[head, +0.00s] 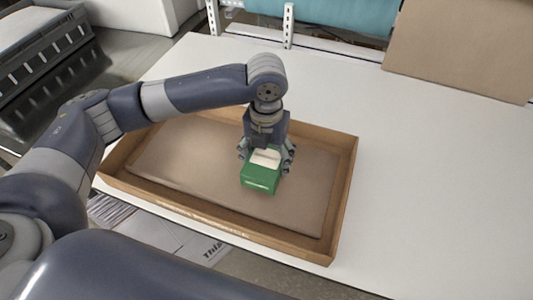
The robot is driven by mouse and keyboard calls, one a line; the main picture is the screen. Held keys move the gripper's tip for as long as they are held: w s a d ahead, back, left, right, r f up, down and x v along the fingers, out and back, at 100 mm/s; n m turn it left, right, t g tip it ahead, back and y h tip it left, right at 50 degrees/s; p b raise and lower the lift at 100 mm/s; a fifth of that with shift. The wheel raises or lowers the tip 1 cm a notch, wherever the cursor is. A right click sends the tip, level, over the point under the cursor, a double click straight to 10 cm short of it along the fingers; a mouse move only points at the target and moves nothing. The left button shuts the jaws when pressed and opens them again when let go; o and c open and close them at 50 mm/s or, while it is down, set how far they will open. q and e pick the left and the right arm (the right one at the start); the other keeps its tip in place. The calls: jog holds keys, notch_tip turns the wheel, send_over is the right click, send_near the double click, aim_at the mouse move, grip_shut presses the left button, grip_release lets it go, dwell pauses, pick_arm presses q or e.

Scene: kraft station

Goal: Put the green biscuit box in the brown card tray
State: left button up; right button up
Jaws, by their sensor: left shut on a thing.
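The green biscuit box (260,180) is small, with a pale patch on its top. My left gripper (266,156) comes down from above and is shut on the box, with fingers on both sides of it. The box is over the inside of the brown card tray (346,190), right of its middle. I cannot tell whether the box touches the tray's floor. The tray is shallow, wide and open at the top, and its back left part is hidden by my left arm. My right gripper is not in view.
The tray stands on a white table (430,180), near its front edge. The table is clear to the right of the tray. A brown board (460,45) stands at the back right. A dark crate (45,75) is at the far left.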

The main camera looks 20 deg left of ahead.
pick_arm(q)
jog(key=shift+f+b, duration=0.6)
jog(key=shift+f, duration=1.35)
jog(key=o, duration=1.3)
